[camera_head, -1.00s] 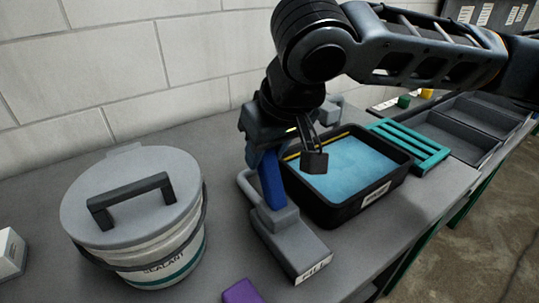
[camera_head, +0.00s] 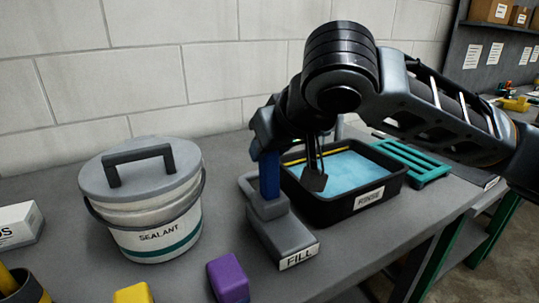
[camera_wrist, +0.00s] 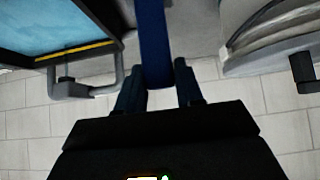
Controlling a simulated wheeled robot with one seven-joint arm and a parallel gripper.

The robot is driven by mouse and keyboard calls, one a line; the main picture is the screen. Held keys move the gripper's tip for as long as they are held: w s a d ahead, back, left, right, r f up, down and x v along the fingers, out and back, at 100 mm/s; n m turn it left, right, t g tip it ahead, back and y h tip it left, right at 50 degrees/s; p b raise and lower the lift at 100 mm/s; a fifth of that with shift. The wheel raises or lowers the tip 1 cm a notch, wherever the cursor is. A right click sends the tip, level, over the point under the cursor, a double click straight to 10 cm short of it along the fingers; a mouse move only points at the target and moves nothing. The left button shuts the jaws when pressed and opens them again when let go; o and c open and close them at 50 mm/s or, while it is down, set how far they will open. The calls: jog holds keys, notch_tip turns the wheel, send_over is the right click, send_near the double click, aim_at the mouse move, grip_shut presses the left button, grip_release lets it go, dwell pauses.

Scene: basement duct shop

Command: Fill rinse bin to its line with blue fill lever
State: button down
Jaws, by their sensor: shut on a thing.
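The blue fill lever (camera_head: 269,175) stands about upright on its grey base (camera_head: 280,235), labelled FILL, left of the rinse bin. My gripper (camera_head: 268,150) is shut on the lever's upper part. The wrist view shows the lever (camera_wrist: 154,45) between my two fingertips (camera_wrist: 158,80). The black rinse bin (camera_head: 368,207) holds light-blue water (camera_head: 345,172). A yellow line (camera_head: 335,150) runs along its back inner wall, close above the water. My wrist hides part of the bin's back left. The line also shows in the wrist view (camera_wrist: 75,51).
A sealant bucket (camera_head: 150,225) with a handled lid stands left of the lever. A purple block (camera_head: 228,278) and a yellow block (camera_head: 133,293) lie at the front. A teal rack (camera_head: 412,160) sits right of the bin. The tiled wall (camera_head: 200,70) is behind.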

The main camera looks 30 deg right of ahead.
jog(key=shift+s, duration=0.15)
jog(key=shift+f, duration=0.1)
jog(key=c, duration=0.8)
grip_release()
jog(key=v, duration=0.7)
jog(key=shift+s+r, duration=0.3)
